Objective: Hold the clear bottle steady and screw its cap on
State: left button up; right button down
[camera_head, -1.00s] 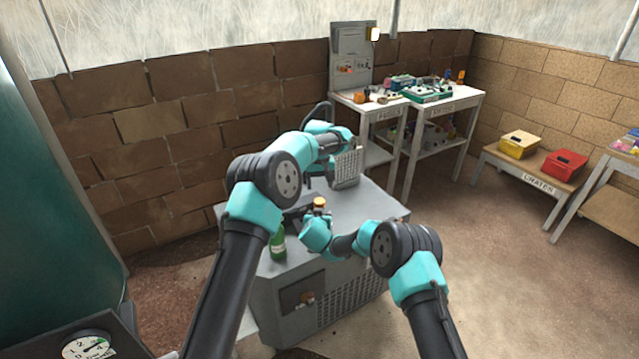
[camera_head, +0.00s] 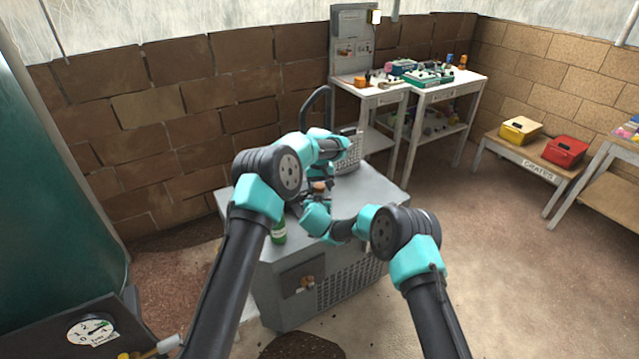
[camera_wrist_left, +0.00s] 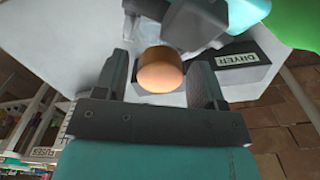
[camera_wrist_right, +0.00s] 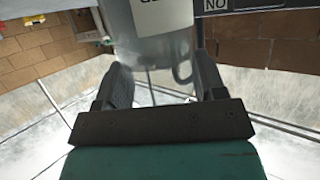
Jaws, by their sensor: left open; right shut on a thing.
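The orange-brown cap (camera_head: 319,186) is at the top of the clear bottle on the grey machine top. In the left wrist view the cap (camera_wrist_left: 160,70) sits between the fingers of my left gripper (camera_wrist_left: 160,85), which is open with narrow gaps on both sides. My left gripper (camera_head: 318,177) is above the bottle in the head view. My right gripper (camera_head: 316,212) is shut on the clear bottle from the side. The bottle (camera_wrist_right: 160,50), with a white label, shows between its fingers in the right wrist view. I cannot tell how far the cap is threaded.
A green bottle (camera_head: 279,232) stands on the machine's near-left edge. The grey machine (camera_head: 375,205) has free top space to the right. Shelves with small items (camera_head: 420,80) stand behind. Yellow (camera_head: 520,130) and red boxes (camera_head: 565,150) are far right.

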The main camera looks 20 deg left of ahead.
pick_arm(q)
jog(key=shift+c, duration=0.3)
jog(key=c, duration=0.9)
jog(key=m, duration=0.6)
jog(key=shift+m, duration=0.3)
jog(key=o, duration=1)
jog(key=shift+o, duration=0.2)
jog(key=shift+r, duration=2.25)
jog(key=shift+c, duration=0.4)
